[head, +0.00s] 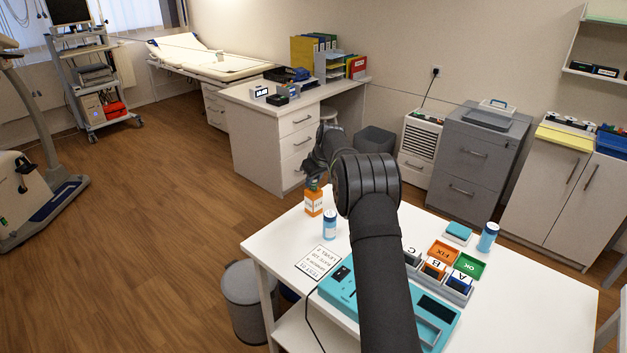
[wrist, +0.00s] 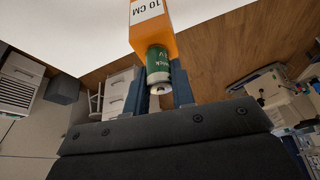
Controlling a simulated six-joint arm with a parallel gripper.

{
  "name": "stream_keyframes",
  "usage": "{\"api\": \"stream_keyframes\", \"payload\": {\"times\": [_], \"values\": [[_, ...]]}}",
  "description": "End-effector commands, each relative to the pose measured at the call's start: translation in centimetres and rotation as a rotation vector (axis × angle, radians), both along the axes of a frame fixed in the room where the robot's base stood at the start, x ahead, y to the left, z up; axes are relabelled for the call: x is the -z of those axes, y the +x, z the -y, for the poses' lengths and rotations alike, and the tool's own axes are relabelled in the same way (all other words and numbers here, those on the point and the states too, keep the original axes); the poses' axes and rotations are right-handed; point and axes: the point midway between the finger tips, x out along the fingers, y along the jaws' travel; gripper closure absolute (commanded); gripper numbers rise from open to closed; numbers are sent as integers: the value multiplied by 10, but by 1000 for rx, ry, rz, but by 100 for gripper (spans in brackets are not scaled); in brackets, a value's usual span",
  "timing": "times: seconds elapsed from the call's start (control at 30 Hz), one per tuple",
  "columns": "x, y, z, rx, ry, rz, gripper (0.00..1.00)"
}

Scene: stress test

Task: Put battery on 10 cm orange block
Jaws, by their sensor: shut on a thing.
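The orange block (head: 314,204) stands upright near the far left corner of the white table, its label facing the camera. In the wrist view the block (wrist: 168,42) shows a white "10 CM" label. My gripper (head: 313,184) is at the top of the block. In the wrist view my gripper (wrist: 158,88) is shut on a green battery (wrist: 158,66), with one finger on each side. The battery is in line with the block's end; I cannot tell whether they touch. In the head view the battery is mostly hidden by my gripper.
A blue-and-white cylinder (head: 330,225) stands near the block; another (head: 488,237) is at the right. A printed card (head: 319,262), a teal device (head: 342,291), an orange FIX tray (head: 443,252) and a green OK tray (head: 470,265) are on the table (head: 545,300). Its right side is clear.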

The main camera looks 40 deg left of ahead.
Motion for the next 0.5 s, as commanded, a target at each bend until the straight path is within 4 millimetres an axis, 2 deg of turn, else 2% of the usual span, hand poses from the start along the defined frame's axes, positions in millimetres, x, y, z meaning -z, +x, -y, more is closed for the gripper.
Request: {"api": "stream_keyframes", "payload": {"times": [0.27,0.3,0.37,0.5], "values": [[4,0,0,0,-1,0,100],[3,0,0,0,-1,0,69],[3,0,0,0,-1,0,58],[3,0,0,0,-1,0,55]]}}
